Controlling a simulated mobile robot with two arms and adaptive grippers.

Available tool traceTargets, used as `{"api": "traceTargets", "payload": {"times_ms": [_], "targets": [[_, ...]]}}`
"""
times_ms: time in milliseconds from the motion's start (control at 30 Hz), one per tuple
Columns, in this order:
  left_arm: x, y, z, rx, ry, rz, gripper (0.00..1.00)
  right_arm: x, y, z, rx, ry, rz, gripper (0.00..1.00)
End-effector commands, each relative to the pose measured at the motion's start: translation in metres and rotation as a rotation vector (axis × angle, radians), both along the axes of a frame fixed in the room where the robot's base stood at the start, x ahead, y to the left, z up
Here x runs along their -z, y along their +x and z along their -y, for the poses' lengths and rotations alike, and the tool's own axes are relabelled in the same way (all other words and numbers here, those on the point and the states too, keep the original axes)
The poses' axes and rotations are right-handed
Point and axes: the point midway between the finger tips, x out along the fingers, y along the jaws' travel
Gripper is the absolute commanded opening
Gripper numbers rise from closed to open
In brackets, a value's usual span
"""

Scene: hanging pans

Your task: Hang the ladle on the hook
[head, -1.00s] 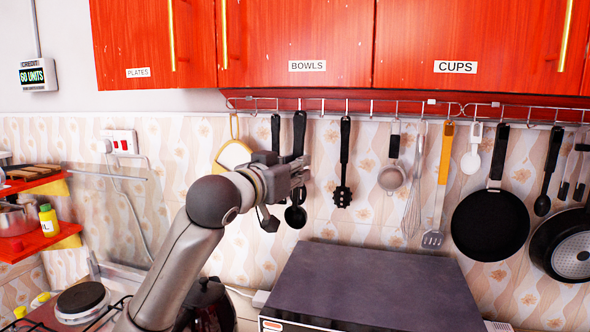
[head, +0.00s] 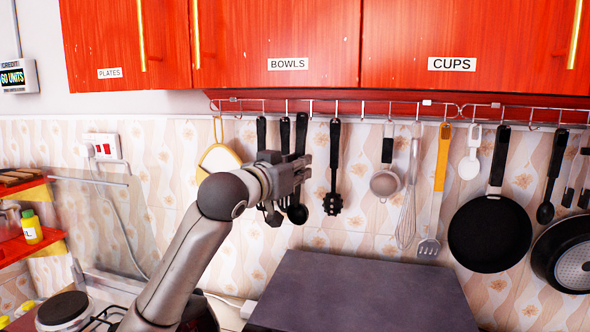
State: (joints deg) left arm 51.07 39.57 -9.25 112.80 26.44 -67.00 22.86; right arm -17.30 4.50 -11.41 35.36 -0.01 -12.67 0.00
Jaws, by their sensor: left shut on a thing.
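My left gripper (head: 304,172) is in front of the tiled wall, below the hook rail (head: 400,103), and is shut on a black utensil that appears to be the ladle (head: 301,133). Its handle stands upright above the jaws, and a dark rounded bowl (head: 297,214) shows below them. The jaws hide the middle of it. The handle top is just below the rail, near a hook that looks empty (head: 310,108); I cannot tell whether it touches. My right gripper is not in view.
Two other black handles (head: 261,131) hang just left of the held one, partly behind my gripper. A black slotted spoon-like utensil (head: 333,165) hangs close on the right. A strainer (head: 384,182), whisk and pans hang farther right. A dark flat-topped appliance (head: 360,290) stands below.

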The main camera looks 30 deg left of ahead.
Motion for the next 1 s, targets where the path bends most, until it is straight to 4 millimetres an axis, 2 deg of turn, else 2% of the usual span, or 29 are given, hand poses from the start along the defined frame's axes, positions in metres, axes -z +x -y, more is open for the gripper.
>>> {"api": "traceTargets", "payload": {"times_ms": [167,1000], "targets": [[0.001,0.011,-0.002,0.0,-0.001,0.0,0.0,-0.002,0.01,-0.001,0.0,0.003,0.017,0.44],[0.003,0.06,-0.015,0.0,-0.002,0.0,0.0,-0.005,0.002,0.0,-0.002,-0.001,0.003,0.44]]}}
